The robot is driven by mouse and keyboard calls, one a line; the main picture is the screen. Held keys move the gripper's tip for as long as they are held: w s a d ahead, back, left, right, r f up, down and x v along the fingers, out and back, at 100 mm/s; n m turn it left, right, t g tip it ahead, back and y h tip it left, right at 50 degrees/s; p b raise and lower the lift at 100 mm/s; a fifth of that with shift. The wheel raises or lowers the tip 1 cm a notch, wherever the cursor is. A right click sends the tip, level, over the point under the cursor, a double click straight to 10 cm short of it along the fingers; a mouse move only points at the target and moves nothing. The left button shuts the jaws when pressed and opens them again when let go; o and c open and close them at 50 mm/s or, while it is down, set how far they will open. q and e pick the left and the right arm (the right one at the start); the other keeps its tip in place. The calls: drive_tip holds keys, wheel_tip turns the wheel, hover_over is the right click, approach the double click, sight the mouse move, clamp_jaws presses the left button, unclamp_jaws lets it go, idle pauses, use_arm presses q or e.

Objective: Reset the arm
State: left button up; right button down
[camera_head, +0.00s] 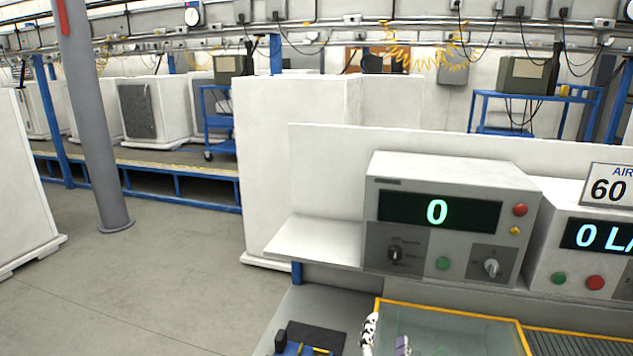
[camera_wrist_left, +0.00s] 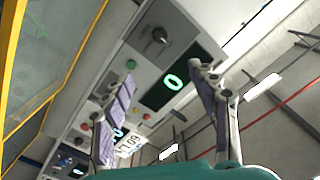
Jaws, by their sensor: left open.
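My left gripper (camera_head: 386,341) shows at the bottom edge of the head view, partly cut off, in front of the yellow-framed glass-like panel. In the left wrist view its two purple-padded fingers (camera_wrist_left: 162,74) are spread apart with nothing between them. My right gripper is not in view.
A second control box (camera_head: 580,241) stands at the right, with a sign (camera_head: 610,188) reading 60 above it. The yellow frame (camera_head: 452,311) lies below the boxes. A grey post (camera_head: 93,120) stands at the left. The floor (camera_head: 150,270) at the lower left is clear.

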use_arm(q)
drive_tip(key=a+f+n+g+y+b, duration=0.1)
drive_tip(key=a+f+n+g+y, duration=0.25)
drive_tip(key=a, duration=0.85)
drive_tip(key=a+f+n+g+y+b, duration=0.15)
drive_tip(key=a+f+n+y, duration=0.25)
drive_tip(key=a, duration=0.8)
drive_tip(key=s+a+f+n+g+h, duration=0.1)
drive_tip(key=s+a+f+g, duration=0.1)
drive_tip(key=s+a+f, duration=0.2)
drive_tip(key=s+a+f+n+g+h, duration=0.1)
drive_tip(key=s+a+f+n+g, duration=0.1)
drive_tip(key=s, duration=0.8)
wheel_tip(320, 180, down, 2)
drive_tip(key=shift+a+f+g, duration=0.2)
drive_tip(key=shift+a+g, duration=0.5)
drive_tip(key=shift+a, duration=0.2)
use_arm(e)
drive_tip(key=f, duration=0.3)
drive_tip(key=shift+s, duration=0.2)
use_arm(q)
drive_tip(key=shift+h, duration=0.25)
